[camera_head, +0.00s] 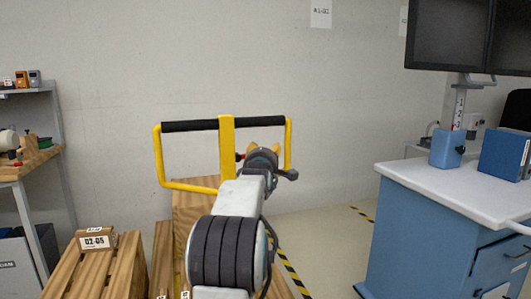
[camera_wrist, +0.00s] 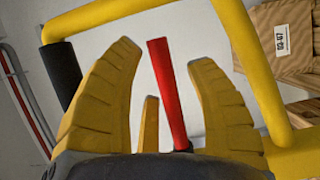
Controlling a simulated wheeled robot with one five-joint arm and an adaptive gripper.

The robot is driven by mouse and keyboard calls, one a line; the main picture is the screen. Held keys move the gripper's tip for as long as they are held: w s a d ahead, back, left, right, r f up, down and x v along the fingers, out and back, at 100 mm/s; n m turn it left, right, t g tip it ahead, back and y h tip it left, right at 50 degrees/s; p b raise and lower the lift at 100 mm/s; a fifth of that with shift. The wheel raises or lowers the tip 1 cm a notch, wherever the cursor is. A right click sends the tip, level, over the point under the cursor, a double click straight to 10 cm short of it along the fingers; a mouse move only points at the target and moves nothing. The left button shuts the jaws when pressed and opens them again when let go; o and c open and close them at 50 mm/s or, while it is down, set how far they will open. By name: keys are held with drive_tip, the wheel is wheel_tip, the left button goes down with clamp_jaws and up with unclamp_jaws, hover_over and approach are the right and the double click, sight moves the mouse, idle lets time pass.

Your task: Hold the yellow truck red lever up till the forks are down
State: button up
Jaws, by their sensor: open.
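The yellow truck's handle (camera_head: 226,150) stands upright in the middle of the head view, a yellow loop with black grips on its top bar. Its red lever (camera_wrist: 167,95) stands out between my fingers in the wrist view; only a small red tip of the lever (camera_head: 240,157) shows in the head view. My gripper (camera_head: 263,149) is open, at the right half of the loop.
Wooden crates (camera_head: 96,262) stand at the lower left, one with a labelled box (camera_head: 95,240) on top. A blue cabinet with a white top (camera_head: 460,190) is at the right. A shelf (camera_head: 30,155) is at the left. Bare floor (camera_head: 320,235) lies between truck and cabinet.

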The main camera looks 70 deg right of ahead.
drive_tip(key=shift+d, duration=0.3)
clamp_jaws()
idle(0.5)
